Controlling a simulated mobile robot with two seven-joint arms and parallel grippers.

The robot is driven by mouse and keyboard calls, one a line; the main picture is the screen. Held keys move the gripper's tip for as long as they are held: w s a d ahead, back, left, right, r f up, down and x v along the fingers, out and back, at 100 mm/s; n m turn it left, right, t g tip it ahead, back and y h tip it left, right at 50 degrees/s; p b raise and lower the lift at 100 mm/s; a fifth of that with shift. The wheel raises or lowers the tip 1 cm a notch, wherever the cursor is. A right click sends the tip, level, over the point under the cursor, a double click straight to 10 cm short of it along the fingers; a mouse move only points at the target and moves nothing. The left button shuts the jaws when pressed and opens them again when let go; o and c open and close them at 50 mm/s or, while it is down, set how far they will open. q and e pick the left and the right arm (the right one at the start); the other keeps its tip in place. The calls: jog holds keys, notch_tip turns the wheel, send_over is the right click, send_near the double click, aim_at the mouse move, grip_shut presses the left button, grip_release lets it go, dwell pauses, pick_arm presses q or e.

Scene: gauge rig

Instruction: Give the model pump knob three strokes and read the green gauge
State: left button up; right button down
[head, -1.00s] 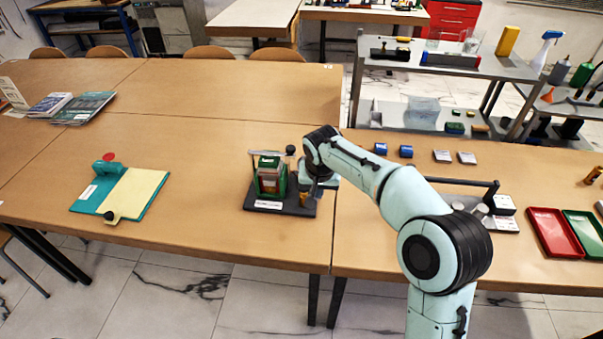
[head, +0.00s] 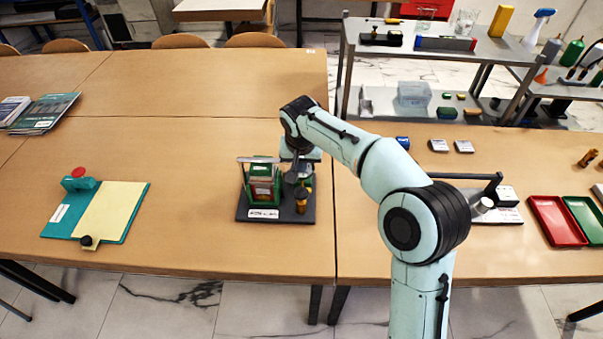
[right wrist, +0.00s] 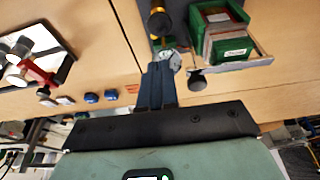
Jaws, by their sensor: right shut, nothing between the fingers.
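The model pump rig stands on a dark base plate (head: 240,214) near the table's front edge, with a green frame (head: 262,186) and a white label. A brass piece with a dark cap (head: 303,198) stands at its right; it also shows in the right wrist view (right wrist: 158,20). A round black knob (right wrist: 197,80) shows right of my fingers in the right wrist view; my arm seems to hide it in the head view. My right gripper (head: 291,178) is shut and empty over the rig's back right (right wrist: 160,66). I cannot make out a gauge reading. My left gripper is not in view.
A teal board with a yellow sheet (head: 110,212) lies at the left. A device with a black lever (head: 470,177), a red tray (head: 555,222) and a green tray (head: 588,220) lie at the right. Booklets (head: 42,112) lie far left. The table behind the rig is clear.

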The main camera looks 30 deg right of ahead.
send_near(302, 191)
jog(key=x, duration=0.5)
jog(key=shift+w, duration=0.15)
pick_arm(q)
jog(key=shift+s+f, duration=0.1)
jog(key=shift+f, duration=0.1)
pick_arm(e)
jog(key=shift+f, duration=0.7)
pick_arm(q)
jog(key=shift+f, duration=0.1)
pick_arm(e)
jog(key=shift+f, duration=0.1)
